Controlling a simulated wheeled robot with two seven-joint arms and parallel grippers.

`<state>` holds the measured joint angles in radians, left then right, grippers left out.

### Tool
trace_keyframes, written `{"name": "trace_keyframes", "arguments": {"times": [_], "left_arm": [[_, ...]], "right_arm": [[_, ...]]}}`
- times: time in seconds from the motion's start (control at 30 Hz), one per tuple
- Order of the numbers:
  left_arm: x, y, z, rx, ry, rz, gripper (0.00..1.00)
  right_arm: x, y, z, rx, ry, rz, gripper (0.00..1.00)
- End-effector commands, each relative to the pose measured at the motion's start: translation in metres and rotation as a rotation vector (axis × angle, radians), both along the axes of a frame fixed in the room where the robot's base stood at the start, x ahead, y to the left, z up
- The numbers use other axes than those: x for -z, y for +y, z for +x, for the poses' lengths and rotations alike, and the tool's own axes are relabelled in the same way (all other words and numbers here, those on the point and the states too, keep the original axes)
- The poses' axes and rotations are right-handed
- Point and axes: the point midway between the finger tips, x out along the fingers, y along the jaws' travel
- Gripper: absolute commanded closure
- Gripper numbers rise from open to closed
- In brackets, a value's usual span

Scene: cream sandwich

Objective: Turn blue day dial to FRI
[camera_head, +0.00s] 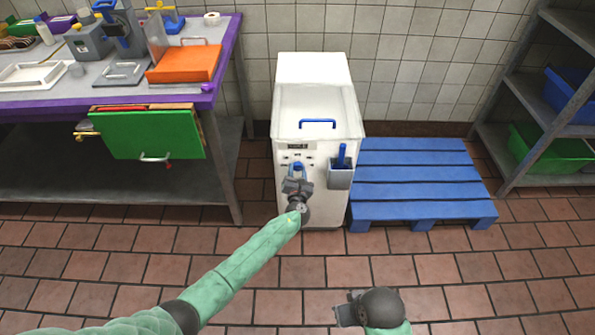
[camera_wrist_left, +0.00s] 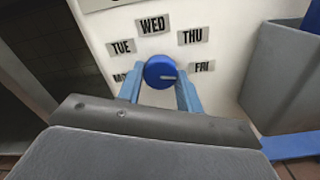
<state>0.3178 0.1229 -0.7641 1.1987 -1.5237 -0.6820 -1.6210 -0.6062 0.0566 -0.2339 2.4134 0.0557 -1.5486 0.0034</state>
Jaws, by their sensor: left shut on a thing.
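The blue day dial (camera_wrist_left: 158,70) sits on the white front of a machine (camera_head: 318,110). Day labels arc around it: part of MON, TUE (camera_wrist_left: 120,47), WED (camera_wrist_left: 152,26), THU (camera_wrist_left: 193,36) and FRI (camera_wrist_left: 203,67). The dial's pale mark is on its right side and points right, roughly toward FRI. My left gripper (camera_head: 298,168) is shut on the dial, with one blue finger on each side in the left wrist view (camera_wrist_left: 160,88). In the head view the gripper hides the dial. My right gripper (camera_head: 346,310) is low in the head view, away from the machine; its jaws are unclear.
A grey holder (camera_head: 340,176) with a blue-handled tool hangs right of the dial. A blue pallet (camera_head: 415,178) lies right of the machine, with shelving beyond. A purple-edged table (camera_head: 222,75) stands at left. The tiled floor in front is clear.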

Motion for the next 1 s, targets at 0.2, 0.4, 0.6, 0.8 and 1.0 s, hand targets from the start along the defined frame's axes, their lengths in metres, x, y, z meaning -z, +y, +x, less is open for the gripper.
{"name": "trace_keyframes", "arguments": {"times": [0.2, 0.4, 0.6, 0.8, 1.0], "left_arm": [[0.003, 0.0, -0.002, 0.001, 0.004, 0.001, 0.53], [0.001, 0.0, -0.001, 0.001, 0.001, 0.0, 0.43], [0.002, 0.0, -0.004, 0.001, 0.001, 0.0, 0.43], [0.003, 0.0, -0.027, 0.0, 0.002, -0.002, 0.43], [0.003, 0.0, -0.056, 0.001, 0.003, -0.001, 0.43]], "right_arm": [[0.001, 0.0, 0.0, 0.0, 0.0, 0.0, 1.0], [0.0, 0.0, 0.0, 0.0, -0.001, 0.0, 1.0], [0.001, 0.0, 0.0, 0.0, -0.002, 0.0, 1.0], [0.003, 0.002, 0.002, -0.001, -0.01, 0.006, 1.0], [0.007, 0.008, 0.005, -0.006, -0.023, 0.017, 1.0]]}}
